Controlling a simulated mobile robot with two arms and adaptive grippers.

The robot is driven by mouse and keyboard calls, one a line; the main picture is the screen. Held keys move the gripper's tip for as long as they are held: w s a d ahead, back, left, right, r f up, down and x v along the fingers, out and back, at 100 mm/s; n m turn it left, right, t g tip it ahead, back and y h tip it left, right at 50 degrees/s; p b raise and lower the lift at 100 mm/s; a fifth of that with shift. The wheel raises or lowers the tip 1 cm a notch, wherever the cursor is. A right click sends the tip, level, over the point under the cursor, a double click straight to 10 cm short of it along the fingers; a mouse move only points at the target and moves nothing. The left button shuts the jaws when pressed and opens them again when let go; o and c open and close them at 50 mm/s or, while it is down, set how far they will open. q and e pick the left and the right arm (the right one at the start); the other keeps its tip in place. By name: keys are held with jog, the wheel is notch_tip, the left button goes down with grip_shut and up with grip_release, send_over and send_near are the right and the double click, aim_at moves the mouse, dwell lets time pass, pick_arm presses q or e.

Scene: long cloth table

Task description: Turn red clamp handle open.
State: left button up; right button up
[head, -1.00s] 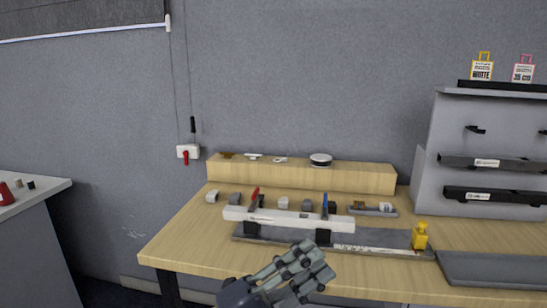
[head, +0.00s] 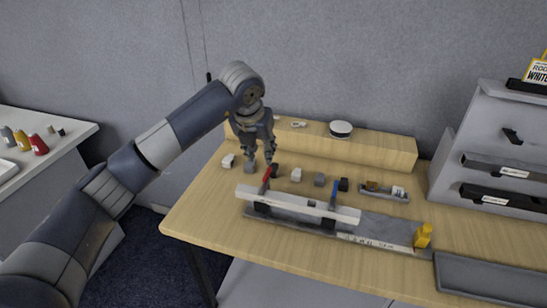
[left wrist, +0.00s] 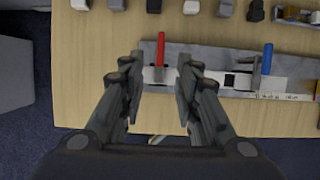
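The red clamp handle (head: 267,173) stands up at the left end of a white bar (head: 300,206) lying along a grey plate (head: 385,228) on the wooden table. A blue clamp handle (head: 334,192) stands farther right on the same bar. My left gripper (head: 261,162) points down just above and behind the red handle in the head view. In the left wrist view the fingers are spread, and the red handle (left wrist: 160,48) shows in the gap between the fingertips with nothing gripped. The blue handle (left wrist: 267,58) is to the right there. My right gripper is not in view.
Several small grey, white and black blocks (head: 296,174) sit behind the bar. A raised wooden shelf (head: 375,149) with a round white-topped item (head: 340,129) runs behind. A yellow piece (head: 422,236) stands at the plate's right end. A grey rack (head: 470,130) stands at right.

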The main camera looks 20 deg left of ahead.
aim_at(267, 173)
pick_arm(q)
jog(key=p+x, duration=0.3)
jog(key=x, duration=0.7)
jog(key=shift+d+f, duration=0.1)
jog(key=shift+f, duration=0.15)
grip_shut()
